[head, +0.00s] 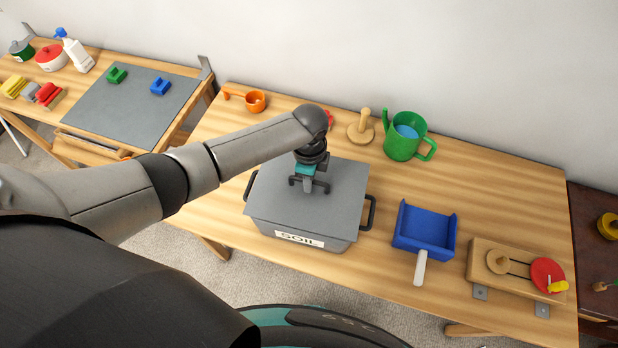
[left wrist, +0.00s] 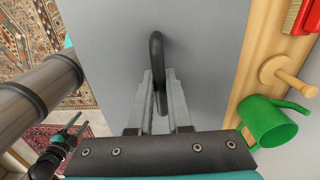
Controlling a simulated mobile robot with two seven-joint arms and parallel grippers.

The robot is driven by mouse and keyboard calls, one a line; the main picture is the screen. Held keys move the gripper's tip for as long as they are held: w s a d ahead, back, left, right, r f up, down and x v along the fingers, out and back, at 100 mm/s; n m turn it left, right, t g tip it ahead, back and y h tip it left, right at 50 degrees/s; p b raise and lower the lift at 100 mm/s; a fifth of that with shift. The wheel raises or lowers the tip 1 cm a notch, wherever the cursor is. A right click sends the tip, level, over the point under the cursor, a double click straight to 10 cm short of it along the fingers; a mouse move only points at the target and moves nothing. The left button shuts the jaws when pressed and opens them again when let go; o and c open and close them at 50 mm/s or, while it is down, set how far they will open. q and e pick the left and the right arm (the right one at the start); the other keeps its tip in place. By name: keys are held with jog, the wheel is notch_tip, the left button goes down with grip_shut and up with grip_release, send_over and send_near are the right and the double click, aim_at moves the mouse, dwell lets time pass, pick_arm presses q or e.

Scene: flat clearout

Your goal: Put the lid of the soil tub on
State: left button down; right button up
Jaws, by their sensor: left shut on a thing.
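The lid (head: 330,190) is a flat grey plate lying over the grey soil tub (head: 335,245), which has a white SOIL label and dark side handles. I cannot tell whether the lid is fully seated or slightly above the rim. My left gripper (head: 309,186) is above the middle of the lid, shut on its dark bar handle. In the left wrist view, the fingers (left wrist: 160,100) close around the handle (left wrist: 157,55), with the lid (left wrist: 105,40) behind. My right gripper (left wrist: 74,126) seems to show small at the lower left there, away from the lid; its opening is unclear.
The tub stands on a wooden table (head: 490,190). A green watering can (head: 402,145), a wooden peg stand (head: 360,130) and an orange scoop (head: 255,100) are behind it. A blue dustpan (head: 424,230) and a wooden crank board (head: 515,270) are to the right.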

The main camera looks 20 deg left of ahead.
pick_arm(q)
jog(key=shift+f+b, duration=0.6)
jog(key=shift+f, duration=0.2)
jog(key=c, duration=0.8)
grip_release()
notch_tip(320, 180, up, 15)
jog(key=shift+r+p, duration=0.15)
jog(key=shift+p, duration=0.6)
